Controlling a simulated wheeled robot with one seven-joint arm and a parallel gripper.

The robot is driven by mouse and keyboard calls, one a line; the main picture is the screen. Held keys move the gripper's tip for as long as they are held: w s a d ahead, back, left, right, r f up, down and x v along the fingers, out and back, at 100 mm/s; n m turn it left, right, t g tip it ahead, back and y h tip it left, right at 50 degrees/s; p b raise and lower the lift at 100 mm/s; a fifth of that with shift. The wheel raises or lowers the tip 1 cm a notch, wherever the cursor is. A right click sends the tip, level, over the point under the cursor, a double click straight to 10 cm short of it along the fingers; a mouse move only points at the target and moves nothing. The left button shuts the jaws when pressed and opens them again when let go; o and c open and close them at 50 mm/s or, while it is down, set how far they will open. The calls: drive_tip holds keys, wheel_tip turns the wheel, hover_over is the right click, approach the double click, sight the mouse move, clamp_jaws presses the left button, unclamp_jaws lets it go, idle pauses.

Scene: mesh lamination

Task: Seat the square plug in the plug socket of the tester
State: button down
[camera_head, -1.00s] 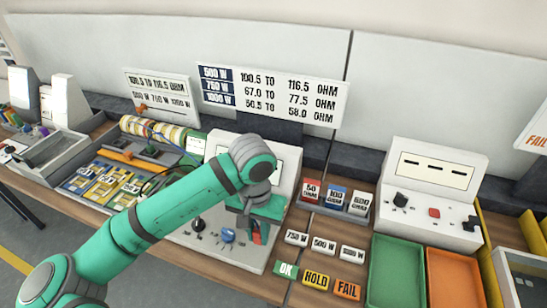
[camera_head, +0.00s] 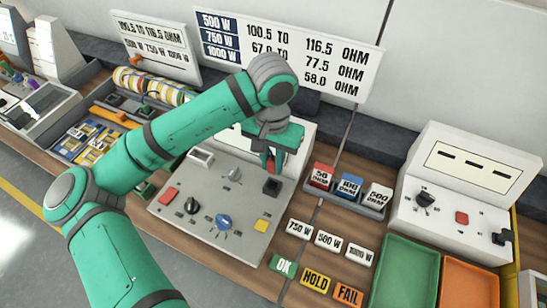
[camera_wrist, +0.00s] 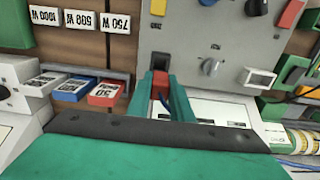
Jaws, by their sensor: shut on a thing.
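The tester (camera_head: 230,238) is a grey panel with knobs, buttons and an upright display part behind. My gripper (camera_head: 273,168) is over its right rear and is shut on a small red piece, seemingly the square plug (camera_wrist: 160,80). A blue wire shows by the fingers in the wrist view. A dark square block (camera_head: 272,187), likely the plug socket, is just below and in front of the fingertips; it also shows beyond them in the wrist view (camera_wrist: 159,61). The plug appears apart from it. The plug's lower end is hard to make out.
Red, blue and white ohm blocks (camera_head: 348,187) stand in a rack right of the tester. Watt tags (camera_head: 328,240) and OK, HOLD and FAIL tags (camera_head: 315,279) lie nearer. Green (camera_head: 408,270) and orange trays are at right. A second device (camera_head: 458,190) stands behind them.

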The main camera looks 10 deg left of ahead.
sight(273, 160)
drive_tip(key=shift+s+f, duration=0.1)
drive_tip(key=shift+s, duration=0.1)
drive_tip(key=shift+f, duration=2.85)
drive_tip(key=shift+f, duration=0.6)
drive_tip(key=shift+w+f, duration=0.1)
drive_tip(key=shift+f, duration=0.15)
drive_tip(key=c, duration=1.5)
unclamp_jaws()
drive_tip(key=shift+a+r, duration=0.1)
drive_tip(key=shift+r, duration=0.25)
wheel_tip(273, 160, up, 10)
